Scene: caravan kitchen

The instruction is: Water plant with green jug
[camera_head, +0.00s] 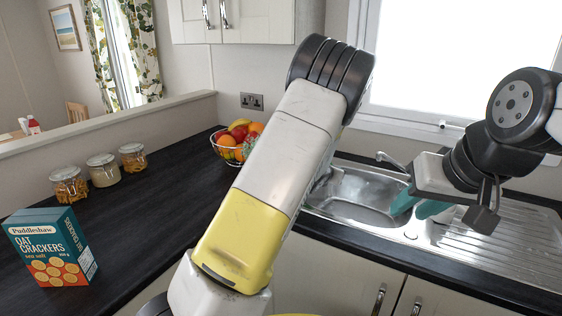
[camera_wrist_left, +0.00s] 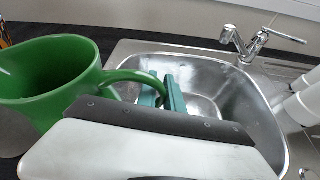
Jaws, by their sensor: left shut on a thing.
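The green jug (camera_wrist_left: 55,105) is at the left of the left wrist view, with its open rim facing up and its handle reaching right. My left gripper (camera_wrist_left: 163,92) has its teal fingers shut at the handle, with the sink behind them. The near part of the grip is hidden by the gripper body. In the head view my left arm hides the left gripper and the jug. My right gripper (camera_head: 418,205) hangs over the sink, with its teal fingers apart and nothing visible between them. No plant shows in either view.
The metal sink (camera_head: 350,192) and tap (camera_head: 392,161) are below the window. A fruit bowl (camera_head: 237,143) stands behind my left arm. Several jars, including a pasta jar (camera_head: 69,186), line the back left. A cracker box (camera_head: 52,248) stands front left. The dark counter (camera_head: 150,215) between is clear.

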